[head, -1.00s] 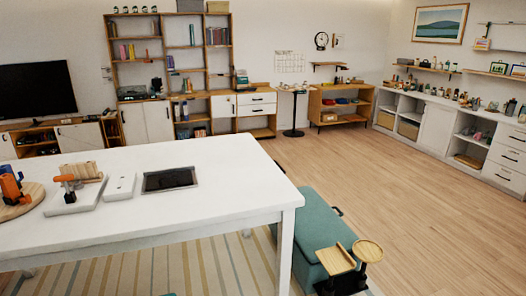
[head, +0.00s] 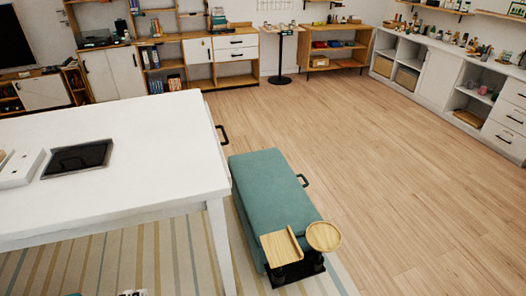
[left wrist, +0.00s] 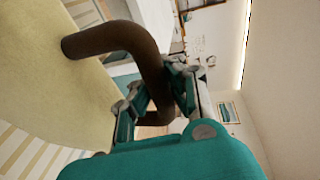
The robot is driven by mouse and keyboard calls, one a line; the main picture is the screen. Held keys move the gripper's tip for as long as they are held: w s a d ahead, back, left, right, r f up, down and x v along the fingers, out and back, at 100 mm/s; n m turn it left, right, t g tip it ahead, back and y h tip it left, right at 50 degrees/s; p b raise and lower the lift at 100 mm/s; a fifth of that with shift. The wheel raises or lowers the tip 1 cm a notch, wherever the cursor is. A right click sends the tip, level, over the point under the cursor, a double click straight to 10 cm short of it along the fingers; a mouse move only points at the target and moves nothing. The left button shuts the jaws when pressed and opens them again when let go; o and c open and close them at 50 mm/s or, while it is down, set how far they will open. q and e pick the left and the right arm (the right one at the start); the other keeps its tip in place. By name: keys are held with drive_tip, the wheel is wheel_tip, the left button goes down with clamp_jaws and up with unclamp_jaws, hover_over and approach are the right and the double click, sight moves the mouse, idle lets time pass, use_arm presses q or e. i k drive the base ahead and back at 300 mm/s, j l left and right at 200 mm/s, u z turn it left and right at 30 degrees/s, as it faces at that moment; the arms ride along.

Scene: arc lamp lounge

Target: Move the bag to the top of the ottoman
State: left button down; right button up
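The teal ottoman (head: 265,190) stands on the floor right of the white table in the head view. Two wooden trays, one square (head: 281,247) and one round (head: 323,236), are at its near end; the rest of its top is bare. In the left wrist view a pale yellow surface (left wrist: 50,95), apparently the bag, fills the left side, with a thick brown curved handle (left wrist: 147,45). My left gripper (left wrist: 155,100) has its fingers on both sides of this handle and looks closed on it. The bag is not seen in the head view. My right gripper is not in view.
The white table (head: 120,165) with a dark tablet (head: 78,158) stands close left of the ottoman. A striped rug (head: 170,255) lies below. The wooden floor (head: 380,170) to the right is clear. Shelves and cabinets line the walls.

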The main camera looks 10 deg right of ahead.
sight(283, 209)
drive_tip(key=i+l, duration=0.2)
drive_tip(key=l, duration=0.15)
drive_tip(key=i+l+u, duration=0.1)
drive_tip(key=l, duration=0.25)
drive_tip(key=i+l, duration=0.4)
drive_tip(key=l, duration=0.3)
drive_tip(key=i+l+u, duration=0.1)
drive_tip(key=l, duration=0.25)
drive_tip(key=i+l, duration=0.2)
drive_tip(key=l, duration=0.2)
drive_tip(key=i+l+u, duration=0.1)
drive_tip(key=l, duration=0.25)
drive_tip(key=i+l, duration=0.2)
drive_tip(key=l, duration=0.2)
drive_tip(key=i+l, duration=0.15)
